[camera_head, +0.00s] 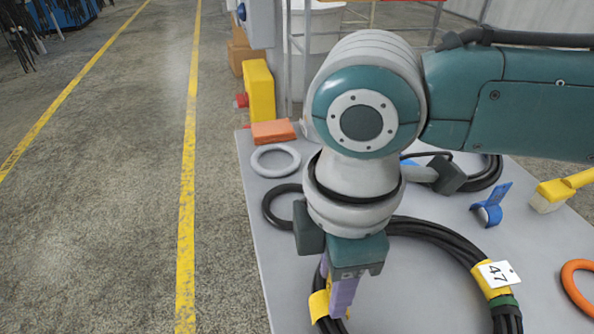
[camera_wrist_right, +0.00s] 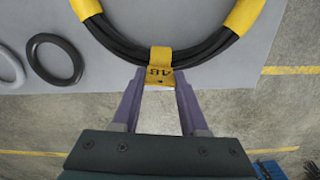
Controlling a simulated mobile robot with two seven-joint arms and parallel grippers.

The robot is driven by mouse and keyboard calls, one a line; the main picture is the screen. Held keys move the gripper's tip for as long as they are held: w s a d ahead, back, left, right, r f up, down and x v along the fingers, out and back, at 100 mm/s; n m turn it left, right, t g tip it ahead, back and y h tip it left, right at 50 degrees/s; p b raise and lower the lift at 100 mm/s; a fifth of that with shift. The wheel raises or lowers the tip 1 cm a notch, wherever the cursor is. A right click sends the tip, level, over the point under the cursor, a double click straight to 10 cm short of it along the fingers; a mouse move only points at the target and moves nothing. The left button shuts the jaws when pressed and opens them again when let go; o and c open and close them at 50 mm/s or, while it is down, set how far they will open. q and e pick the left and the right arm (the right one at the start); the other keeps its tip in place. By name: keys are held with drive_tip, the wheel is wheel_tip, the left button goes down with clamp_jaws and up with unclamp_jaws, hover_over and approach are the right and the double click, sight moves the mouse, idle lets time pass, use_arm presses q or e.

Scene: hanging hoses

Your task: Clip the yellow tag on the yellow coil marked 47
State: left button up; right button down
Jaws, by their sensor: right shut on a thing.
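The coil marked 47 (camera_head: 412,228) is a ring of black hoses with yellow bands and a green band, lying on the grey table. Its white label (camera_head: 499,273) reads 47. My right gripper (camera_head: 336,305) points down at the coil's near left side. It is shut on the yellow tag (camera_wrist_right: 160,75), whose strap sits across the coil's hoses in the wrist view; the tag bears dark characters. The fingers hide part of the tag in the head view, and whether its strap is fully closed underneath cannot be told. My left gripper is out of view.
A blue clip tag (camera_head: 489,207), a yellow brush (camera_head: 560,190) and an orange ring (camera_head: 577,286) lie at the right. A grey ring (camera_head: 275,160), a black ring (camera_head: 272,210) and an orange block (camera_head: 273,132) lie at the left. The table (camera_head: 260,240) ends just left of the coil.

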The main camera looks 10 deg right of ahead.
drive_tip(key=shift+f+b, duration=0.35)
drive_tip(key=shift+f, duration=0.25)
idle(0.3)
drive_tip(key=shift+c, duration=1.8)
unclamp_jaws()
